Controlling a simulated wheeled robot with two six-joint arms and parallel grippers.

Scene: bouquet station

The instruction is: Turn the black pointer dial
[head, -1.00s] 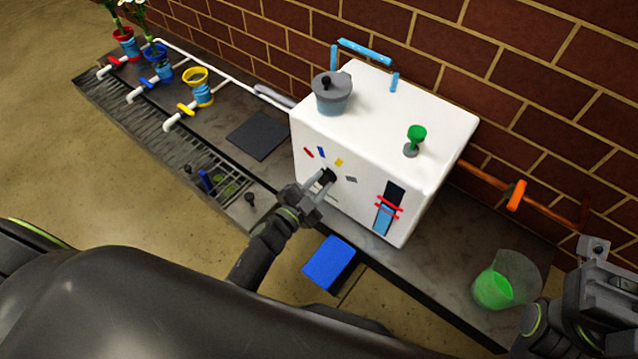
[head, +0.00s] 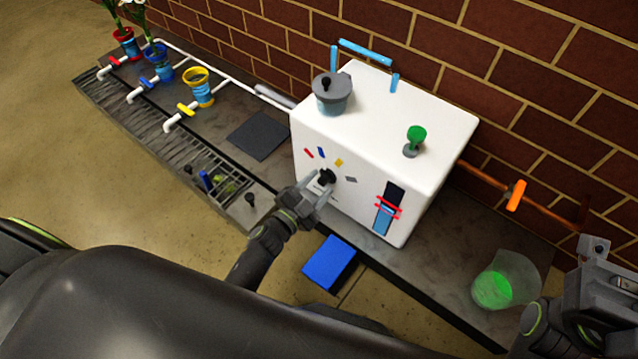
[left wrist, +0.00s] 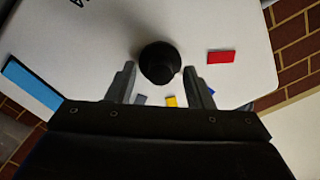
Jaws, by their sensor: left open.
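The black pointer dial (head: 327,177) is on the front face of the white cabinet (head: 350,195), with red, blue, yellow and grey marks around it. In the left wrist view the dial (left wrist: 160,62) shows as a round black knob; I cannot tell where its pointer aims. My left gripper (head: 317,190) is open in front of the dial. In the left wrist view its fingertips (left wrist: 162,80) lie on either side of the knob, slightly short of it and holding nothing. My right gripper (head: 594,250) is partly in view at the lower right, its jaws unclear.
A blue block (head: 329,263) is below the cabinet front. A slider with red bars (head: 388,208) is right of the dial. A grey-lidded pot (head: 332,95) and a green knob (head: 416,134) are on top. A clear container with green contents (head: 493,290) stands at right.

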